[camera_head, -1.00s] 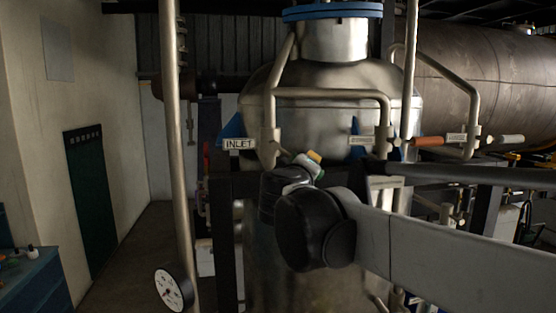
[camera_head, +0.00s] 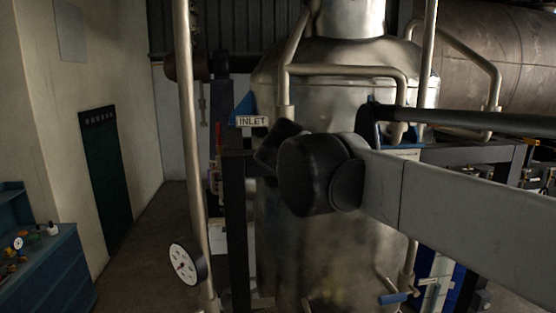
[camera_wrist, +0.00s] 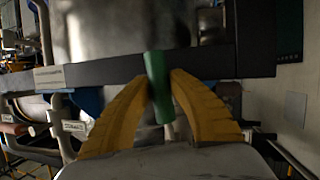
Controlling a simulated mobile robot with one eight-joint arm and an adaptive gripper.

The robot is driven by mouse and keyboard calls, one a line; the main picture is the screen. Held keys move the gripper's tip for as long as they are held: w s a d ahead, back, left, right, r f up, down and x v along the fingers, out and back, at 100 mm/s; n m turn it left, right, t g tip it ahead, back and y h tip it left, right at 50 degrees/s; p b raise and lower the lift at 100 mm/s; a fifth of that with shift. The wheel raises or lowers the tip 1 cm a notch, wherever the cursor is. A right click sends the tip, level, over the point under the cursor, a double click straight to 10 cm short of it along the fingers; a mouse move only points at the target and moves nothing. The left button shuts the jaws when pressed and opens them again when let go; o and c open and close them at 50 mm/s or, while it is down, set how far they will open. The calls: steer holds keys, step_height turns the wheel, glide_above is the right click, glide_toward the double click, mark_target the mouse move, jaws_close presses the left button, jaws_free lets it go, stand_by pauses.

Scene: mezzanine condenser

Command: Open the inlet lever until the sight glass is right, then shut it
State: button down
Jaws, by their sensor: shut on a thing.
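My gripper (camera_wrist: 160,80) has two yellow fingers shut on a green lever handle (camera_wrist: 158,98) in the wrist view. The handle stands nearly upright between the fingertips, in front of a dark beam. In the head view, an INLET tag (camera_head: 252,121) hangs beside the pipe at the left of the steel vessel (camera_head: 330,235). My dark wrist joint hides the fingers and handle there, just right of and below the tag. I cannot make out the sight glass.
A round dial gauge (camera_head: 183,266) stands at lower left by a vertical pipe. A blue-handled lever (camera_head: 393,298) is at lower right. A dark horizontal bar (camera_head: 470,118) crosses behind my arm. In the wrist view, an orange handle (camera_wrist: 14,128) lies at far left.

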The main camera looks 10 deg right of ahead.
steer(key=shift+a+m+y, duration=0.4)
steer(key=shift+a+m, duration=0.1)
steer(key=shift+a, duration=0.05)
steer(key=c, duration=1.2)
jaws_free()
steer(key=shift+a, duration=0.1)
steer(key=v, duration=1.2)
